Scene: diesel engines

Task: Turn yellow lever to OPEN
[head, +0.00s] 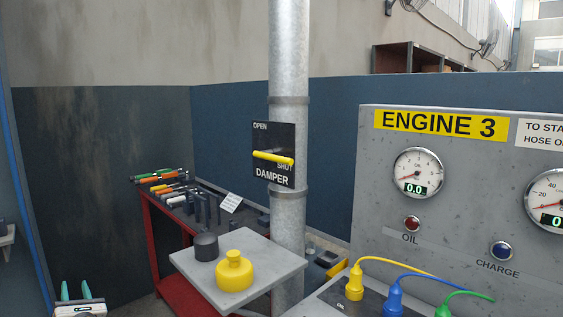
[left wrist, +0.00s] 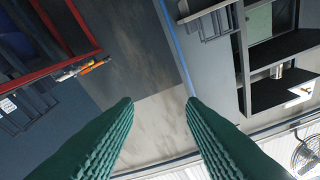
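OPEN is printed at the plate's top left. The plate is on a grey vertical pipe (head: 289,60). My left gripper (head: 77,291) is at the bottom left of the head view, well left of and below the lever. Its two green fingers (left wrist: 160,105) are spread apart with nothing between them in the left wrist view. My right gripper is in neither view.
A grey shelf with a yellow bottle-shaped part (head: 235,273) and a dark cylinder (head: 205,246) juts out below the lever. A red tool cart (head: 152,235) stands behind it at left. The ENGINE 3 panel (head: 460,180) and colored plugs stand at right. Space near my left gripper looks clear.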

